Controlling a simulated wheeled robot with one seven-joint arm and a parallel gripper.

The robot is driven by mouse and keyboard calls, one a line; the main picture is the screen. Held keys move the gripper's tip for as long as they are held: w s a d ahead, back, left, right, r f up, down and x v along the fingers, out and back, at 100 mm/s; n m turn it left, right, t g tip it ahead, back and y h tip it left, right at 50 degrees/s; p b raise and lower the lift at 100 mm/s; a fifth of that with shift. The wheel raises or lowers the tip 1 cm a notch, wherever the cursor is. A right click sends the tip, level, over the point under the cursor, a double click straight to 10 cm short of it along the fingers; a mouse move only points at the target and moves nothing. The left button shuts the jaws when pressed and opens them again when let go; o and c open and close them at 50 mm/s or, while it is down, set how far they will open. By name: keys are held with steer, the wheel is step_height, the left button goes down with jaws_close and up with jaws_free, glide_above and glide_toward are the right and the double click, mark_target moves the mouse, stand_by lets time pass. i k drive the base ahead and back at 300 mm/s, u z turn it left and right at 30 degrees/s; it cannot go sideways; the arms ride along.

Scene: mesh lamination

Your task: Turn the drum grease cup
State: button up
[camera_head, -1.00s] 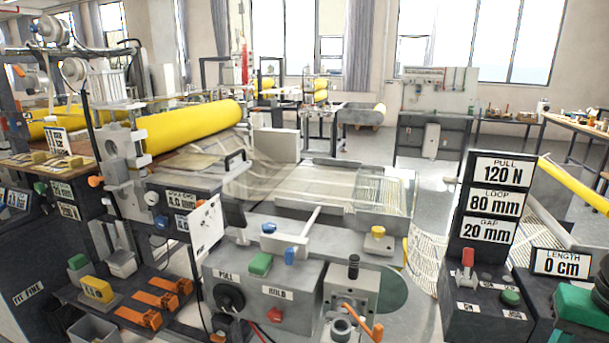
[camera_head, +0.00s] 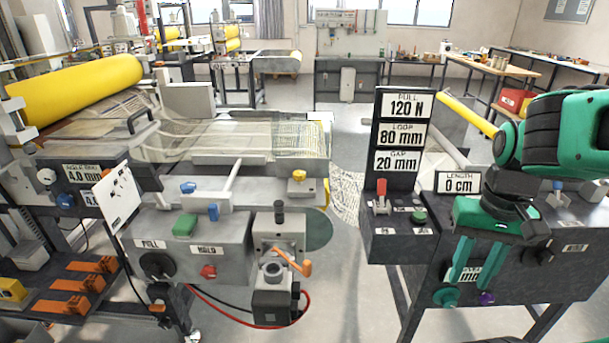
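A yellow round cap on a small base (camera_head: 299,176), which may be the drum grease cup, stands on top of the grey machine at its right rear corner. No label on it can be read, so I cannot be sure. My gripper (camera_head: 468,286) hangs at the right, in front of the dark control stand, with its two green fingers pointing down. The fingers are apart, with nothing seen between them. The gripper is well to the right of the yellow cap and not touching it.
The dark display stand (camera_head: 397,190) rises between the machine and my arm. Open floor (camera_head: 345,255) lies between them. A red hose loops below the machine.

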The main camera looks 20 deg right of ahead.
mark_target(299, 176)
steer(key=z, duration=1.95)
steer(key=k, duration=1.05)
steer(key=u, duration=1.95)
steer(key=i, duration=1)
